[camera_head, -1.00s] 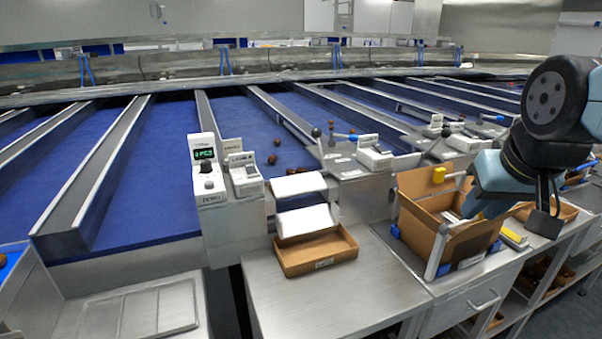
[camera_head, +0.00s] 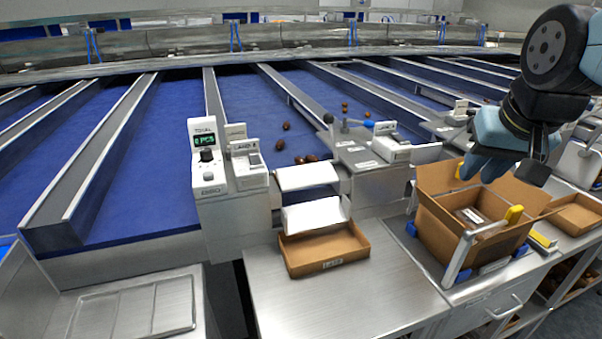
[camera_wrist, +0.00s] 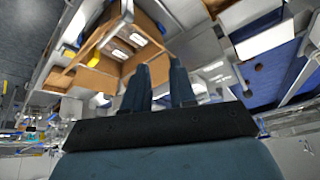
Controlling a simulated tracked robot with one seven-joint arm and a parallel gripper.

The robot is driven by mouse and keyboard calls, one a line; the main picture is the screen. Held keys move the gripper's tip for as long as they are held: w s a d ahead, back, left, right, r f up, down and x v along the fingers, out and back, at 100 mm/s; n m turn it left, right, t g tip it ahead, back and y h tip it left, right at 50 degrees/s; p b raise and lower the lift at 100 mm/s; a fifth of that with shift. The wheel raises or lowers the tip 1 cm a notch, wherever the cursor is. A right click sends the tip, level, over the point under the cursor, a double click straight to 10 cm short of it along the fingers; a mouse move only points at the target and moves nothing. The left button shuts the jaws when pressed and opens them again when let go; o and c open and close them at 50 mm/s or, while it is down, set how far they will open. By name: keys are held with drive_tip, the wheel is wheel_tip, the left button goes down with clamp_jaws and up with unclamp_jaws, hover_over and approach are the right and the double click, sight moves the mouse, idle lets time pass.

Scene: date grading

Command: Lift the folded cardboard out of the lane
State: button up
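I cannot make out a folded piece of cardboard lying in any of the blue lanes (camera_head: 155,150). My gripper (camera_head: 482,168) is above the back side of an open cardboard box (camera_head: 450,232) at the right of the head view. In the wrist view its two dark fingers (camera_wrist: 159,84) stand apart with nothing seen between them. The box also shows ahead of them in the wrist view (camera_wrist: 98,80), with white-labelled items (camera_wrist: 122,52) inside.
A shallow cardboard tray (camera_head: 325,264) sits on the steel bench (camera_head: 345,305), under white chutes. A unit with a green display (camera_head: 207,160) stands at the lane ends. Several brown dates (camera_head: 282,145) lie in the lanes. Metal dividers (camera_head: 95,150) separate the lanes. The bench front is clear.

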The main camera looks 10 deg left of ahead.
drive_tip(key=w+a+r+m+g+y, duration=0.1)
drive_tip(key=w+a+m+g, duration=0.15)
drive_tip(key=w+a, duration=0.5)
drive_tip(key=w+a+r+m+g, duration=0.15)
drive_tip(key=w+a+m, duration=0.3)
drive_tip(key=w, duration=0.65)
drive_tip(key=w+a+f+m, duration=0.3)
drive_tip(key=w+a, duration=0.4)
drive_tip(key=a, duration=0.3)
drive_tip(key=w+a+f+m+g+h, duration=0.1)
drive_tip(key=w+a+f, duration=0.15)
drive_tip(key=a, duration=0.25)
drive_tip(key=w+a+f+m, duration=0.1)
drive_tip(key=a+f, duration=0.2)
drive_tip(key=a, duration=0.3)
drive_tip(key=f, duration=1.3)
drive_tip(key=shift+d+f, duration=0.1)
drive_tip(key=shift+d, duration=0.25)
clamp_jaws()
